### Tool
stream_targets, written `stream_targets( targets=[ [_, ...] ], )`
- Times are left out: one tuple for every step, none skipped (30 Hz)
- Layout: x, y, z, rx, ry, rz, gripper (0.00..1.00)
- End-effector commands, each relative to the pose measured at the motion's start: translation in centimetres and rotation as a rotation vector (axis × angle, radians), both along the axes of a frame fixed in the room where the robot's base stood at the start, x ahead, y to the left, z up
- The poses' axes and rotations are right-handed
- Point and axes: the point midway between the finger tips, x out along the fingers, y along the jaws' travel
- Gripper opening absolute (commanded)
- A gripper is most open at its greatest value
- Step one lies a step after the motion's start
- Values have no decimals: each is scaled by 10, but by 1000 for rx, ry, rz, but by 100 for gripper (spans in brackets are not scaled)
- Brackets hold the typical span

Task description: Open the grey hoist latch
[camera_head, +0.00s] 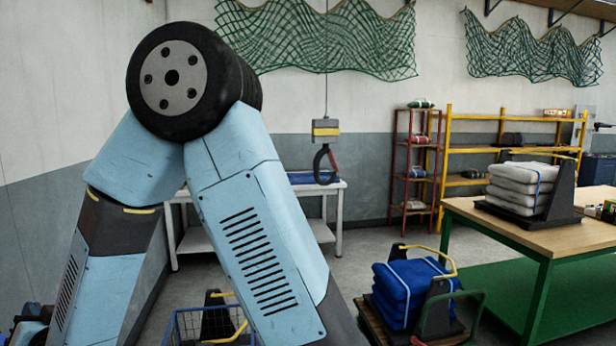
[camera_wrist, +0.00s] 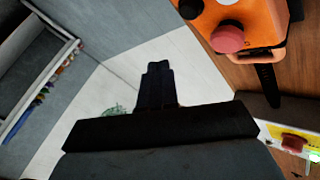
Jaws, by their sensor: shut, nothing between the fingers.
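I cannot make out a grey latch for certain in either view. In the head view a hoist hook (camera_head: 323,165) hangs from a yellow and grey block (camera_head: 326,129) on a cable, with a reddish piece on its right side. My gripper (camera_wrist: 157,68) shows in the wrist view, with its dark fingers together and empty. Right of it is an orange box (camera_wrist: 252,20) with a red round knob (camera_wrist: 228,36) and a dark bar (camera_wrist: 267,86) below. The fingers are apart from the box in the picture. My gripper does not show in the head view.
A wooden workbench (camera_head: 520,218) holds stacked white bundles (camera_head: 519,183) at the right. Blue bundles (camera_head: 402,291) sit on a low platform in front. A white table (camera_head: 325,234) stands behind my arm. In the wrist view, a panel with a red button (camera_wrist: 293,142) is lower right.

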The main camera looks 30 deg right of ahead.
Motion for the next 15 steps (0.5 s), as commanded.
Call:
stream_targets(
  targets=[
    [1,-2,2,-4,2,1,0],
    [2,-4,4,-10,5,1,0],
    [4,-6,6,-19,11,3,0],
    [5,-10,9,-28,17,5,0],
    [7,-13,12,-39,26,6,0],
    [9,-19,16,-57,37,9,0],
    [11,-24,20,-73,49,13,0],
    [12,-29,24,-90,60,16,0],
    [14,-38,29,-116,79,18,0],
    [15,-44,33,-135,93,21,0],
    [15,-51,36,-154,109,25,0],
    [16,-61,40,-179,129,25,0],
    [15,-68,44,-200,143,27,0],
    [14,-75,47,-220,159,29,0],
    [13,-86,51,-245,181,28,0]
  ],
)
